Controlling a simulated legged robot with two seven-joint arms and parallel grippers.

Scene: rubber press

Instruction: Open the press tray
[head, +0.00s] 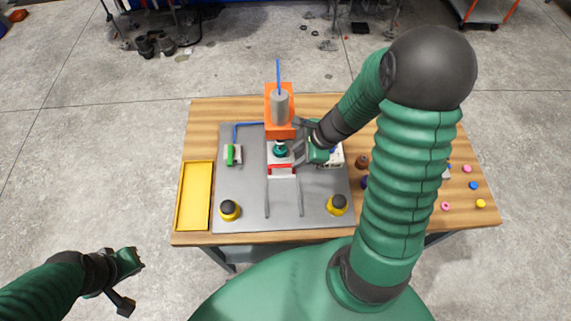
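The press has an orange frame (280,131) with a grey cylinder (280,108) on top, at the middle of the table. The press tray (281,161), a pale block with a red handle (282,169) at its front, sits below the orange frame, between two thin rails. A dark teal round piece (280,150) is on top of it. My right gripper (295,140) is just right of the press and tray, fingers spread and pointing left; whether it touches the tray cannot be told. My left gripper (137,280) is open and empty, off the table at the lower left.
A yellow bin (196,195) lies empty on the left. Small coloured parts (473,185) lie on the right. My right arm hides part of the table.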

